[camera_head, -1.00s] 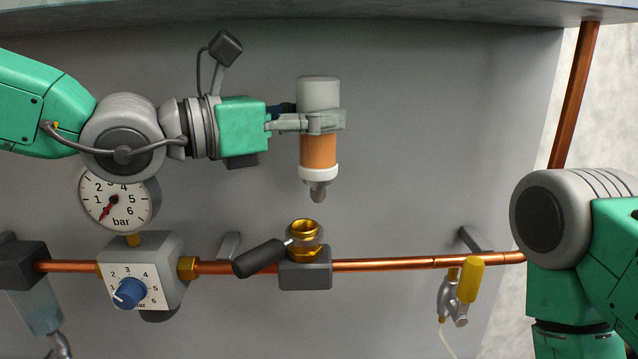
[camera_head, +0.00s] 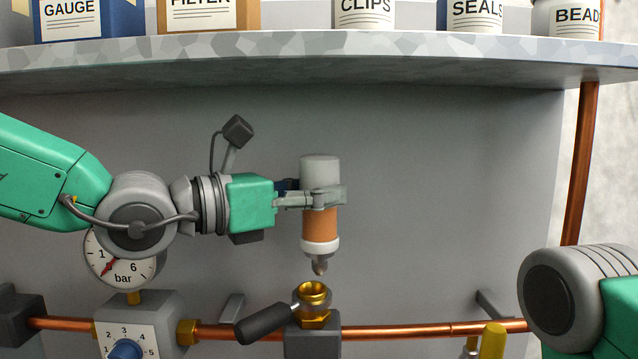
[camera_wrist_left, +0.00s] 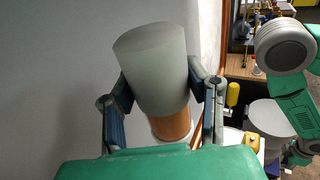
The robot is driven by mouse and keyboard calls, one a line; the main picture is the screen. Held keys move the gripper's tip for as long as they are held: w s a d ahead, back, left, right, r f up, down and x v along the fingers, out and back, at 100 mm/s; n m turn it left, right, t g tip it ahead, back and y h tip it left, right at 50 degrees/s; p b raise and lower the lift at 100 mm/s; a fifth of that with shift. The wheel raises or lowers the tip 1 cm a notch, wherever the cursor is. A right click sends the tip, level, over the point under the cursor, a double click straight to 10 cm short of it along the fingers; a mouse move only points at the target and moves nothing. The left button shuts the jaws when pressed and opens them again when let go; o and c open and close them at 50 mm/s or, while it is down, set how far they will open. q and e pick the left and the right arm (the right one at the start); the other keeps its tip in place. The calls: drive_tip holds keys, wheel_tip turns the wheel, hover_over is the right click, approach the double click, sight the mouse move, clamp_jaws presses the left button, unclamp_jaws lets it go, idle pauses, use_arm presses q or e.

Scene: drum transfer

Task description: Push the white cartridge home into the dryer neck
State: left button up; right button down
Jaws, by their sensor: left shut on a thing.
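The cartridge (camera_head: 320,222) has a pale top, an orange middle, a white collar and a grey tip. It hangs about upright, tip down. My left gripper (camera_head: 320,198) is shut around its upper part; the wrist view also shows the pale top of the cartridge (camera_wrist_left: 152,70) between both fingers. The brass dryer neck (camera_head: 313,292) is an open fitting on a grey block in the copper pipe. The tip is just above the neck's mouth and slightly to its right, with a small gap between them. My right gripper is not in view, only part of that arm.
A black-handled lever (camera_head: 263,323) sticks out left of the neck. A pressure gauge (camera_head: 123,258) and a regulator (camera_head: 140,325) stand further left on the pipe. A shelf (camera_head: 300,62) with labelled containers runs above. A yellow-handled valve (camera_head: 493,340) is at lower right.

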use_arm(q)
drive_tip(key=shift+a+f, duration=0.2)
drive_tip(key=shift+f, duration=0.35)
drive_tip(key=shift+a+r, duration=0.2)
drive_tip(key=shift+a, duration=0.05)
drive_tip(key=shift+s+a, duration=0.1)
drive_tip(key=shift+a, duration=0.65)
drive_tip(key=shift+d, duration=0.65)
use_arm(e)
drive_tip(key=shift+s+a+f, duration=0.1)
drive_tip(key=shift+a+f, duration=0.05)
